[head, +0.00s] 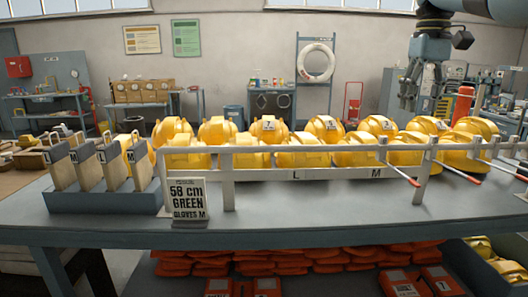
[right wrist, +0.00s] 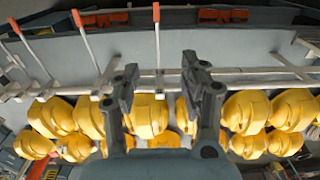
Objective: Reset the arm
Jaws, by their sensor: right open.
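My right gripper (head: 420,88) hangs open and empty at the upper right of the head view, above the table's far right part and apart from everything below. In the right wrist view its two dark fingers (right wrist: 160,85) are spread, with nothing between them; yellow helmets (right wrist: 149,117) and a pale rail (right wrist: 230,75) lie beyond. My left gripper is not in view.
Rows of yellow helmets (head: 303,152) stand behind a pale rail (head: 270,174) marked L and M on the grey table (head: 320,215). Red-tipped rods (head: 400,172) project forward at right.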

